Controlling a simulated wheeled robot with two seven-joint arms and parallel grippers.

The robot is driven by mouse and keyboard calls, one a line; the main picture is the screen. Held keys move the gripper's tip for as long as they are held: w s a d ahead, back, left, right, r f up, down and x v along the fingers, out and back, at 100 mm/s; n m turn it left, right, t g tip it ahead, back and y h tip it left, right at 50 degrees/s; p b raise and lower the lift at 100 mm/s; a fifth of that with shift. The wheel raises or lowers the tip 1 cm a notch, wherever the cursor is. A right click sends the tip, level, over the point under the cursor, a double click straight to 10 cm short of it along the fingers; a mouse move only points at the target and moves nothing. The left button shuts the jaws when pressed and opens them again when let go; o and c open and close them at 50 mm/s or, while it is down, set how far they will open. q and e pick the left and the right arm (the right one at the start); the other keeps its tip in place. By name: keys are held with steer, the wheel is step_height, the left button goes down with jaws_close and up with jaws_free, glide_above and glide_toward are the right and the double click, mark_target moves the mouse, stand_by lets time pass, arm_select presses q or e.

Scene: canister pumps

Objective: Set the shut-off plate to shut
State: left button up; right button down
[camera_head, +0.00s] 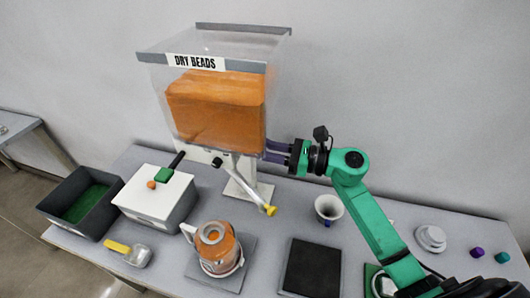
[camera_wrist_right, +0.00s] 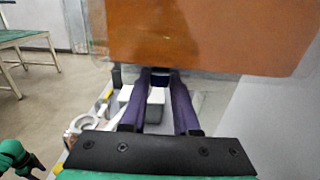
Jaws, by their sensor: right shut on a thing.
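A clear hopper labelled DRY BEADS (camera_head: 195,62) holds an orange fill (camera_head: 215,108) and stands on a white post (camera_head: 245,172). My right gripper (camera_head: 266,150) reaches in from the right, level, just under the hopper's lower right edge. In the right wrist view its two purple fingers (camera_wrist_right: 160,78) converge on a small dark tab (camera_wrist_right: 160,71) below the orange fill; it appears to be the shut-off plate's end. The rest of the plate is hidden under the hopper, so I cannot tell its position.
A rod with a yellow tip (camera_head: 270,210) slants below the hopper. An orange-filled jug (camera_head: 215,243) stands in front. A white box (camera_head: 152,196) and dark bin (camera_head: 80,205) are left. A dark mat (camera_head: 312,268) and white cup (camera_head: 328,208) are right.

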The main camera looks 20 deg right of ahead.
steer(key=c, duration=0.9)
jaws_free()
steer(key=shift+r, duration=0.1)
steer(key=shift+o, duration=1.3)
steer(key=shift+a, duration=0.2)
steer(key=shift+d, duration=0.15)
steer(key=b+v, duration=0.6)
steer(key=v, duration=0.8)
steer(key=shift+b, duration=0.4)
steer(key=shift+d, duration=0.15)
